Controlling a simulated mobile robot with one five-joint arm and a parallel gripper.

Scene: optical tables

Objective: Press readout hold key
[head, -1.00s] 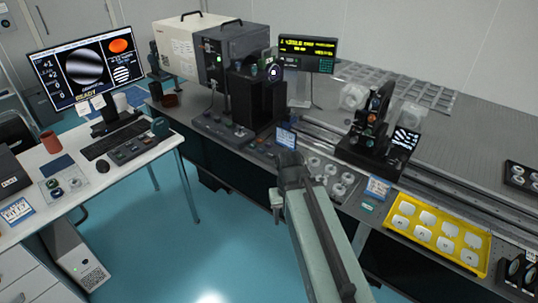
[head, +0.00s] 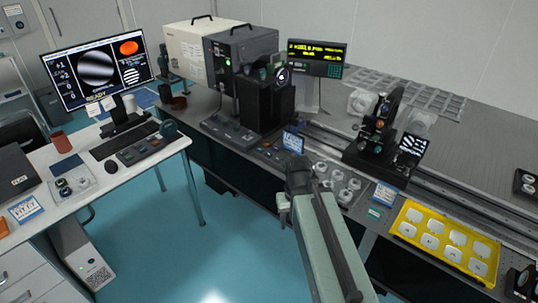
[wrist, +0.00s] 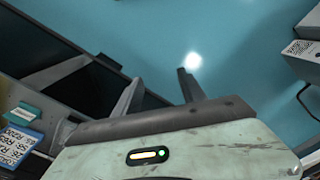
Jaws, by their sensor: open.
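The digital readout (head: 316,57) is a black box with glowing yellow-green characters, on a stand at the back of the optical table. A small block of greenish keys (head: 334,69) shows at its lower right; the keys are too small to tell the hold key apart. My gripper (head: 297,172) is in front of the optical table's near edge, well short of the readout and lower in the picture. In the wrist view my gripper (wrist: 158,88) has its two fingers spread, with nothing between them but floor and table side. The readout is not in the wrist view.
A dark instrument box (head: 242,60) and a black optic mount (head: 265,100) stand left of the readout. Another optic mount (head: 380,130) stands to its right. A yellow tray (head: 403,208) lies near the front edge. A white desk (head: 60,190) is at left; blue floor (head: 190,255) is clear.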

